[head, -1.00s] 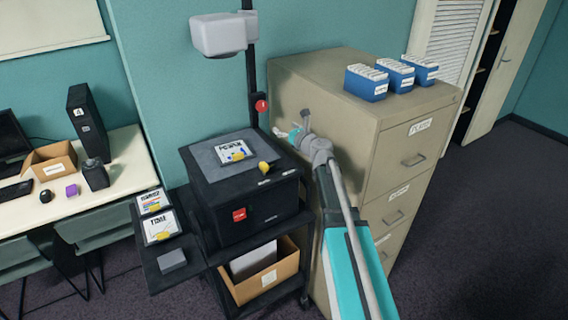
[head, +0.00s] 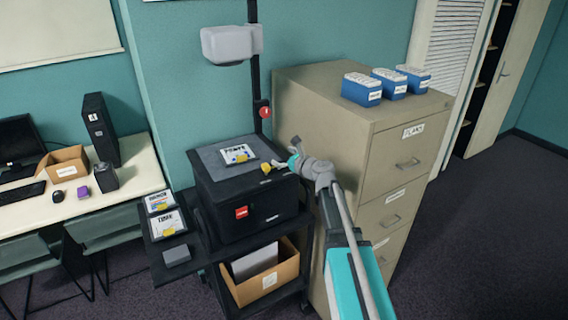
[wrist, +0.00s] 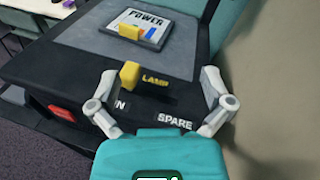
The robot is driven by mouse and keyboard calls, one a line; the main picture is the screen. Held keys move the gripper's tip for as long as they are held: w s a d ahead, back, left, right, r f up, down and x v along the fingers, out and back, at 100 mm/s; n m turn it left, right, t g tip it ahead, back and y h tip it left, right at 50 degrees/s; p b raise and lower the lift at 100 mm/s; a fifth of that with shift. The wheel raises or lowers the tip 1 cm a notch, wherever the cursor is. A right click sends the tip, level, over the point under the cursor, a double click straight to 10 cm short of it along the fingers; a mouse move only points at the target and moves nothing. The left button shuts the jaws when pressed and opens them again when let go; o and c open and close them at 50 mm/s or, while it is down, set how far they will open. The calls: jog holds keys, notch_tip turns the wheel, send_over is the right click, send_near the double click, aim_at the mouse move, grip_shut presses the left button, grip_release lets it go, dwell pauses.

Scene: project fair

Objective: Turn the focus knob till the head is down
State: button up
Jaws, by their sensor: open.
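The overhead projector's white head (head: 230,44) is high on a dark upright post (head: 254,85). The red focus knob (head: 265,112) sits on the post, well below the head and above the dark projector body (head: 250,200). The wrist view shows neither head nor knob. My gripper (head: 284,164) is lower than the knob, at the right edge of the projector top. In the wrist view, my gripper (wrist: 158,78) is open, its fingers spread wide. A yellow lamp switch (wrist: 129,74) appears between them, nearer the left finger; contact is not clear.
A tall beige filing cabinet (head: 340,120) stands close on the right, with blue card boxes (head: 388,83) on top. A framed "POWER" sheet (head: 238,152) lies on the projector top. A side shelf (head: 172,265) with framed sheets is at left. A desk (head: 130,190) stands further left.

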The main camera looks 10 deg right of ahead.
jog(key=shift+s+a+f+n, duration=0.3)
jog(key=shift+s+f+n, duration=0.05)
jog(key=shift+s+n, duration=0.1)
jog(key=s+a+f+n+g+h, duration=0.1)
jog(key=s+a+f+n+g, duration=0.3)
jog(key=s+n, duration=0.35)
jog(key=s+a+f+n+g, duration=0.2)
jog(key=s+f+n+g, duration=0.3)
jog(key=s+f+n, duration=0.25)
jog(key=s+d+f+n+g+h, duration=0.2)
jog(key=s+n+h, duration=0.1)
jog(key=s+n, duration=0.2)
jog(key=s+d+f+n+g+h, duration=0.2)
jog(key=s+n, duration=0.4)
jog(key=s, duration=0.3)
jog(key=shift+d+f+g+h, duration=0.2)
jog(key=shift+d+g+h, duration=0.6)
jog(key=shift+h, duration=0.3)
